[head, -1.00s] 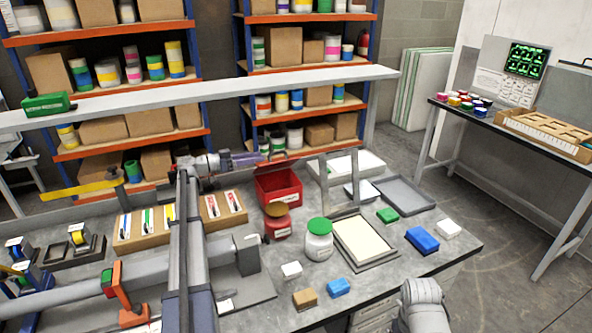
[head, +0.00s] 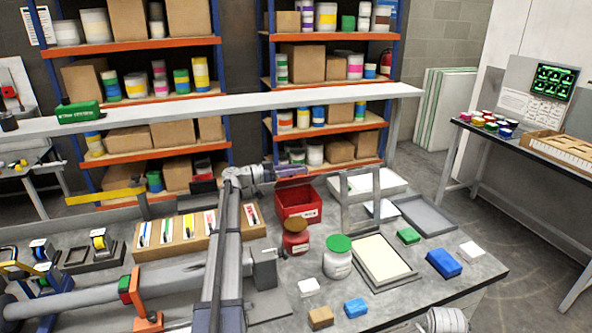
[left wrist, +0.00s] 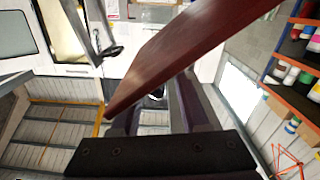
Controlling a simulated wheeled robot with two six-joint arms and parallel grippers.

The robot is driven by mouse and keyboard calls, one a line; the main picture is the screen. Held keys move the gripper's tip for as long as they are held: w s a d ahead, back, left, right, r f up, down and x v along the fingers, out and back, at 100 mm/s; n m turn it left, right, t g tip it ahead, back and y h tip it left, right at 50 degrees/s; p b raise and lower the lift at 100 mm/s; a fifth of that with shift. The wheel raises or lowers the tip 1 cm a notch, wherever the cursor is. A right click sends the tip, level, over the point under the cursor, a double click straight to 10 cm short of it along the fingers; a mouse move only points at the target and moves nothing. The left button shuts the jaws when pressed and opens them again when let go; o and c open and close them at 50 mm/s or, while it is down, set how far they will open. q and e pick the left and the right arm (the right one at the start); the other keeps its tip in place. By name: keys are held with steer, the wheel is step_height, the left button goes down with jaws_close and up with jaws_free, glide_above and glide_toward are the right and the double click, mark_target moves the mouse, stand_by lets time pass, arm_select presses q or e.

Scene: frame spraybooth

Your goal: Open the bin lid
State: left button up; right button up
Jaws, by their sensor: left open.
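The red bin (head: 298,206) stands at the back of the grey workbench. Its lid (head: 294,182) shows as a dark red strip above the bin's back rim, tilted up, and part of the bin's inside is visible. My left gripper (head: 282,171) is open at the lid's left end. In the left wrist view, a large dark red panel (left wrist: 190,50), which looks like the lid, slants across just beyond the open fingers (left wrist: 155,105). I cannot tell whether they touch it. My right gripper is out of view.
A brown-lidded red jar (head: 296,240) and a green-lidded white jar (head: 338,262) stand in front of the bin. A grey frame (head: 361,200) and trays are to its right. A long white shelf (head: 250,101) runs behind. Small blocks lie near the front edge.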

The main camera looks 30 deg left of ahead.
arm_select(q)
steer(key=shift+c, duration=0.4)
jaws_close()
stand_by(1.1)
